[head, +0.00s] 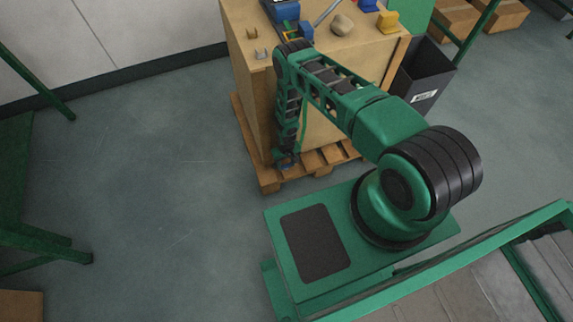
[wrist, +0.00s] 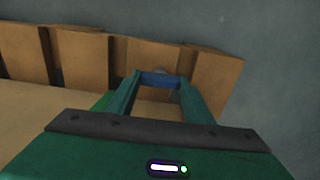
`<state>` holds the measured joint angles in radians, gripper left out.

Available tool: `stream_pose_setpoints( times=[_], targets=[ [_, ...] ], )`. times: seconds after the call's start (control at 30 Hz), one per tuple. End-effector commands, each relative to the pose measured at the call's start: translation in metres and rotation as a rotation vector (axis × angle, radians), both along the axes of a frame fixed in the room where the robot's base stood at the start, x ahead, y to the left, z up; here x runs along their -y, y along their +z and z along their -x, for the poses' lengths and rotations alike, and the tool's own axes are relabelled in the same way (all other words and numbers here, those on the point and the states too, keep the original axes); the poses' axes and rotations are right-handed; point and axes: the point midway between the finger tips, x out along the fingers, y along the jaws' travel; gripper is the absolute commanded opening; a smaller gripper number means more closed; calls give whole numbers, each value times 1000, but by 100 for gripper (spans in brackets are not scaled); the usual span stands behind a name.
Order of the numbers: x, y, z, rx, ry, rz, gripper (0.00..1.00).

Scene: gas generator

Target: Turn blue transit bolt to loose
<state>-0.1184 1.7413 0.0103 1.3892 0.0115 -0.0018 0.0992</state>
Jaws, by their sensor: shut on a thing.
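The blue transit bolt (wrist: 160,79) shows in the wrist view as a short blue bar between the tips of my gripper (wrist: 158,84). My gripper's two green fingers are shut on it, one at each end. In the head view my gripper (head: 286,160) is low at the near left corner of the large tan crate (head: 255,110), just above the wooden pallet (head: 270,180). The bolt is too small there to tell apart from the gripper. Whether the bolt is at its loose or tight setting cannot be told.
Blue and yellow parts and a stone-like lump (head: 342,25) sit on the crate's top. A dark bin (head: 425,72) stands right of the crate. A green frame (head: 15,180) stands at the far left. The grey floor (head: 165,170) left of the pallet is clear.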

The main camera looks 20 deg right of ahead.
Motion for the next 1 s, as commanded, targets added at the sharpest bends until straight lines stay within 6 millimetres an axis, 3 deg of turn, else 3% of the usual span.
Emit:
stream_pose_setpoints(
  times=[0.1,0.13,0.2,0.63,1.0],
  targets=[
    [0,0,1,-1,1,0,24],
    [0,0,1,-1,1,0,49],
    [0,0,1,-1,0,0,66],
    [0,7,0,-1,-1,0,66],
    [0,65,-1,0,-1,0,66]
  ],
)
